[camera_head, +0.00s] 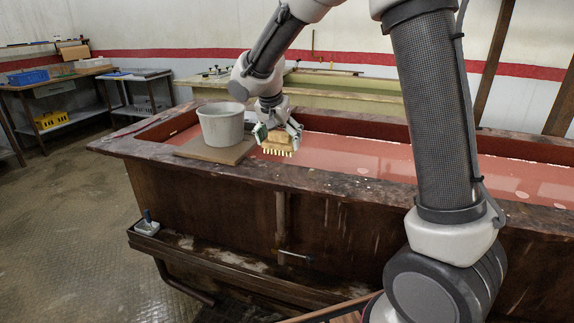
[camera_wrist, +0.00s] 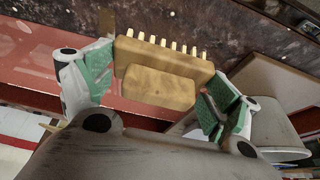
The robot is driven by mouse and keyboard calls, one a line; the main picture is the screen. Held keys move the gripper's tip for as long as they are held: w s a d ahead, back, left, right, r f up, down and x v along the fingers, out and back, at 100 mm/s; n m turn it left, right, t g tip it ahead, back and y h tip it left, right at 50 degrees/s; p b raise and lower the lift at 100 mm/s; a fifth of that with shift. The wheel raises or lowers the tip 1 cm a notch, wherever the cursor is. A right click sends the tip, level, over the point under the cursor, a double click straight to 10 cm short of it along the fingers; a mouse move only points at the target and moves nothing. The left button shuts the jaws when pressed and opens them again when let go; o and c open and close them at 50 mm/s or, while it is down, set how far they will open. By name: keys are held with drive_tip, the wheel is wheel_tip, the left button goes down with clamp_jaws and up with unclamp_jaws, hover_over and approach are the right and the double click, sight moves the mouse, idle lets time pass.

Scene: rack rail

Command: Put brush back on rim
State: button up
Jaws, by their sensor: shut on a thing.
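The brush (camera_head: 278,143) is a wooden block with a row of pale bristle tufts and a smaller wooden back. My gripper (camera_head: 278,131) is shut on it, with the green pads at its two sides. In the head view the bristles point down, and the brush shows over the near edge of the tank's pink liquid, right of the grey bucket. The wrist view also shows the brush (camera_wrist: 158,88) between the fingers. The tank's mottled dark rim (camera_head: 315,180) runs along the near side. I cannot tell the exact gap between brush and rim.
The grey bucket (camera_head: 220,124) stands on a flat board (camera_head: 216,150) on the rim's left part. The rim to the right is mostly clear. A lower ledge (camera_head: 215,258) along the tank's front holds a small blue-handled tool (camera_head: 147,223). Workbenches stand at the far left.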

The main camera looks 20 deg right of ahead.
sight(279, 143)
drive_tip(key=f, duration=0.3)
drive_tip(key=shift+d+f, duration=0.2)
drive_tip(key=shift+a+f, duration=0.1)
drive_tip(key=shift+f, duration=1.6)
drive_tip(key=shift+f, duration=0.1)
drive_tip(key=o, duration=0.8)
drive_tip(key=shift+c, duration=0.2)
